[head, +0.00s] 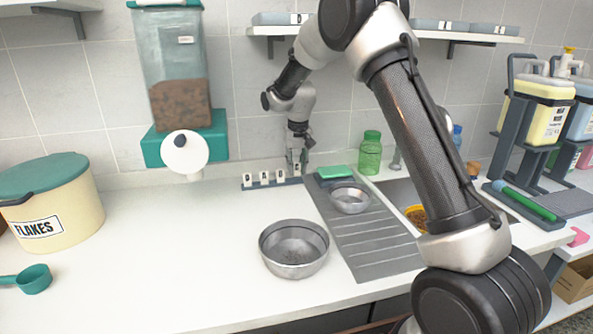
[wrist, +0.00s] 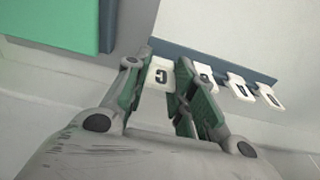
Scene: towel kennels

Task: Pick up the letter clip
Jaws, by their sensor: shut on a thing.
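Several white letter clips (head: 264,178) stand in a row on a dark rail (head: 272,184) at the back of the counter, by the tiled wall. My gripper (head: 298,155) points down at the right end of this rail. In the wrist view my gripper (wrist: 161,88) is shut on a white letter clip (wrist: 162,74), with one finger at each side. Its dark letter looks like a C or G, seen turned. The other clips (wrist: 238,87) run off to the right along the rail there. I cannot tell whether the held clip still touches the rail.
A green-lidded dispenser (head: 181,60) hangs left of the rail. A green sponge (head: 337,172), a green bottle (head: 370,153) and a metal bowl (head: 350,198) are close on the right. A larger bowl (head: 293,248) stands in front. The counter's left middle is clear.

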